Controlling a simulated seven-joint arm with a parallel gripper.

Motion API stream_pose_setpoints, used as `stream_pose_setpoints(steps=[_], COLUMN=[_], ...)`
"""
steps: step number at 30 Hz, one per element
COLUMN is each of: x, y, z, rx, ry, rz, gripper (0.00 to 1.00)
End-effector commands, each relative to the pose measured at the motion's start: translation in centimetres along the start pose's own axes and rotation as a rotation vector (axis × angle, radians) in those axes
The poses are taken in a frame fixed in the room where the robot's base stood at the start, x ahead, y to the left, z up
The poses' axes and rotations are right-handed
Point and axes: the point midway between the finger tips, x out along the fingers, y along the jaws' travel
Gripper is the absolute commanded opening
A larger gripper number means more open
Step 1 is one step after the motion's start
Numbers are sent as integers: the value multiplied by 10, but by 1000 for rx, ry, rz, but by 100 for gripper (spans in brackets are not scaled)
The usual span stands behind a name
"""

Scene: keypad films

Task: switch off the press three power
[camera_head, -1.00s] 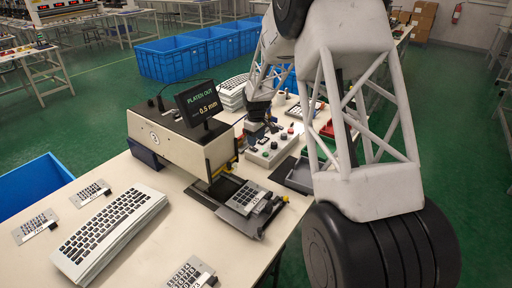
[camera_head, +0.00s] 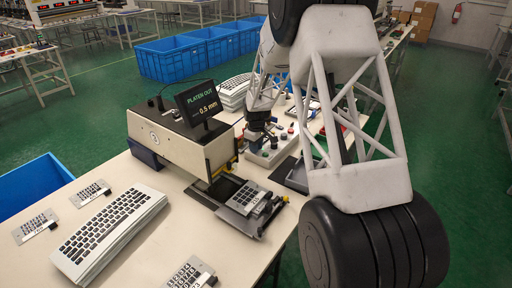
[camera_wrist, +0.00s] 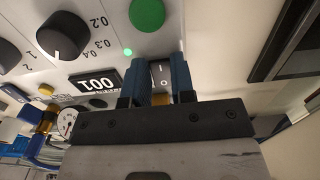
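A light-coloured control box (camera_head: 267,156) stands on the table to the right of the press (camera_head: 172,140); my wrist partly covers it. I cannot tell whether the fingers touch the panel. The switch's lower part is hidden. A small green lamp (camera_wrist: 128,52) beside it is lit. The press display (camera_head: 201,100) reads PLATEN OUT 0.5 mm.
Close to the switch are a green button (camera_wrist: 147,13), a black knob (camera_wrist: 62,36), a counter reading 001 (camera_wrist: 97,84) and a gauge (camera_wrist: 67,121). A keypad sits on the press's tray (camera_head: 229,216). A keyboard (camera_head: 110,230) lies at the front left.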

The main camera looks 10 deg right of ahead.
Motion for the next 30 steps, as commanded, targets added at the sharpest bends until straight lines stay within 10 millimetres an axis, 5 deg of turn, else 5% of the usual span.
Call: stream_pose_setpoints(steps=[3,30], x=[0,-3], y=[0,-1], z=[0,-6], rx=[0,0], ry=[0,-259], rz=[0,-1], gripper=[0,0])
